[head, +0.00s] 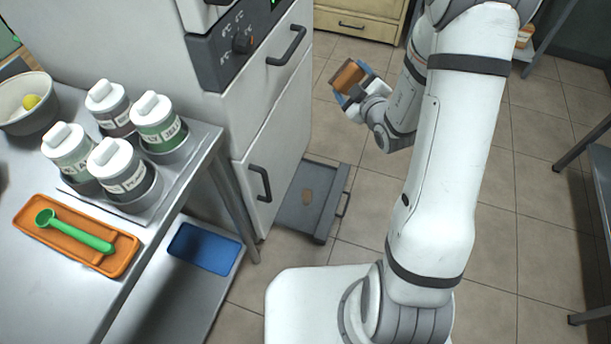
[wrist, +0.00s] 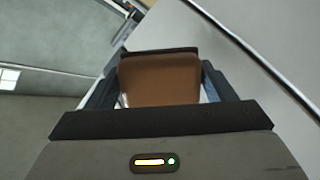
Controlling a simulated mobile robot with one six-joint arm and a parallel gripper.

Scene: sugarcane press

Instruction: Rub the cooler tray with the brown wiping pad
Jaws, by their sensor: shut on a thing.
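The brown wiping pad (head: 347,76) is held in my gripper (head: 352,92), high above the floor to the right of the white cooler cabinet. In the wrist view the brown pad (wrist: 160,80) sits between the two blue-grey fingers of my gripper (wrist: 158,88). The cooler tray (head: 310,212) is a grey drawer-like tray near the floor, pulled out at the foot of the cabinet, with a handle at its right side. A brownish stain (head: 307,196) lies on its bottom. The pad is apart from the tray, above and beyond it.
The cooler cabinet (head: 270,130) has dark handles and a control panel (head: 238,45). At left, a steel table (head: 180,205) bears several lidded jars, an orange tray (head: 110,262) with a green scoop, and a bowl (head: 25,110). A blue tray (head: 205,249) sits lower. Tiled floor (head: 500,230) is open at right.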

